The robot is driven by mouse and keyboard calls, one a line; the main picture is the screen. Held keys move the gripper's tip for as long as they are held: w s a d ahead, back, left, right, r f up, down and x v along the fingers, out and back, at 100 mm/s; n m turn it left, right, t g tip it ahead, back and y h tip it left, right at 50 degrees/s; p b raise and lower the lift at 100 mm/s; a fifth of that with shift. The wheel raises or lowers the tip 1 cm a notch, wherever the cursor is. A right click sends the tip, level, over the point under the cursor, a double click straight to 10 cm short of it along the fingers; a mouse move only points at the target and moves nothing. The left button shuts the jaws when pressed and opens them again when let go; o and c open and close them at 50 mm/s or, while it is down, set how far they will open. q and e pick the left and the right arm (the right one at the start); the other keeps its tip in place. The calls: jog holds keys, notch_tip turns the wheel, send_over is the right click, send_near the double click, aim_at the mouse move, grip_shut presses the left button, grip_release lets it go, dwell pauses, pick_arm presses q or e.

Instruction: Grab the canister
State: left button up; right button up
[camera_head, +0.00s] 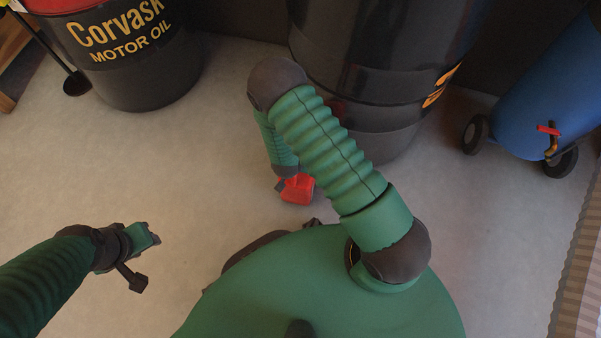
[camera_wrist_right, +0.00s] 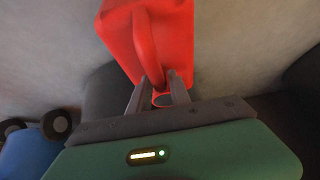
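The red canister (camera_head: 297,189) is near the middle of the head view, below the end of my right arm. In the right wrist view the canister (camera_wrist_right: 178,38) fills the top middle, its looped handle facing me. My right gripper (camera_wrist_right: 159,80) has its two grey fingers on either side of the handle's lower end, with little or no gap, and looks shut on it. Whether the canister touches the floor is unclear.
A black and red motor oil drum (camera_head: 135,60) stands at the upper left. A large dark drum (camera_head: 370,75) stands just behind the canister. A blue wheeled tank (camera_head: 545,95) is at the right. The pale floor (camera_head: 200,170) between my left gripper and the canister is clear.

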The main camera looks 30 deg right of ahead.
jog(key=shift+a, duration=0.15)
grip_shut()
dwell(0.9)
